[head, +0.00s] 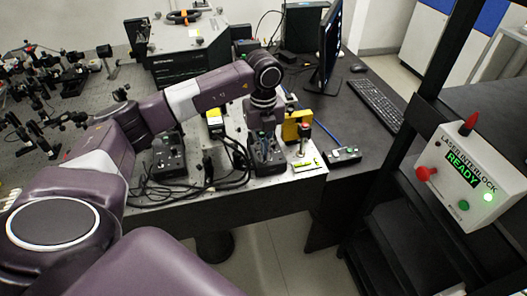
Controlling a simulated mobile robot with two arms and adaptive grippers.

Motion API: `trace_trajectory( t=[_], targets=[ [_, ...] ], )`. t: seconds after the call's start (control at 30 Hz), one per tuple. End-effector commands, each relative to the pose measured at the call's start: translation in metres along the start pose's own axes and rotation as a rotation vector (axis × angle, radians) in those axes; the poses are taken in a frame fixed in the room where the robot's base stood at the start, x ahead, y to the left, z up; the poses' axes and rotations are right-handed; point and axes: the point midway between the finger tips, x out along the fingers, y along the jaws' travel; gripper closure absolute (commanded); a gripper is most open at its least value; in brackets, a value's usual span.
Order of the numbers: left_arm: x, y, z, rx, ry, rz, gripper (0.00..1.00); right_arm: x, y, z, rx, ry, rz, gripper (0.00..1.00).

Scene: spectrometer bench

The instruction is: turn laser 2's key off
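My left arm reaches over the bench from the left, and its gripper (264,128) points down at a black control box (268,158) near the bench's front edge. The fingertips are small and dark against the box, so I cannot tell whether they are open, shut or touching it. A similar black box (168,155) stands to the left, with small knobs and lights on top. I cannot read which box is laser 2's, and no key is clear. My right gripper is not in view.
Black cables (190,190) lie along the bench front. A yellow block (297,125), a small button box (343,155), a monitor (330,50) and a keyboard (375,105) are to the right. A laser interlock box (470,180) reading READY hangs on a dark frame.

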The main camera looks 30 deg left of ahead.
Motion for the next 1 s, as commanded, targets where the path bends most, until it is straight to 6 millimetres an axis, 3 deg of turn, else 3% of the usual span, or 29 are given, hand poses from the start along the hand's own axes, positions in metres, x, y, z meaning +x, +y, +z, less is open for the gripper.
trace_trajectory(
  t=[0.07, 0.23, 0.57, 0.73, 1.0],
  targets=[
    [-0.003, -0.001, 0.003, -0.004, -0.007, -0.006, 1.0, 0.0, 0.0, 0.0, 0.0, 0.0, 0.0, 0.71],
    [-0.002, -0.001, 0.002, -0.002, -0.005, -0.005, 0.79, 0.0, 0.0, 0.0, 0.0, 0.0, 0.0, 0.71],
    [-0.003, -0.001, 0.001, 0.0, -0.003, -0.003, 0.78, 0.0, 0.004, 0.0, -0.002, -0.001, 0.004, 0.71],
    [-0.025, -0.001, 0.001, 0.0, -0.004, -0.005, 0.78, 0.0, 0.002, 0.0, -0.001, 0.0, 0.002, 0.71],
    [-0.083, -0.001, 0.002, 0.0, -0.006, -0.006, 0.78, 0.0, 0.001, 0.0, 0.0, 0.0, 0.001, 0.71]
  ],
)
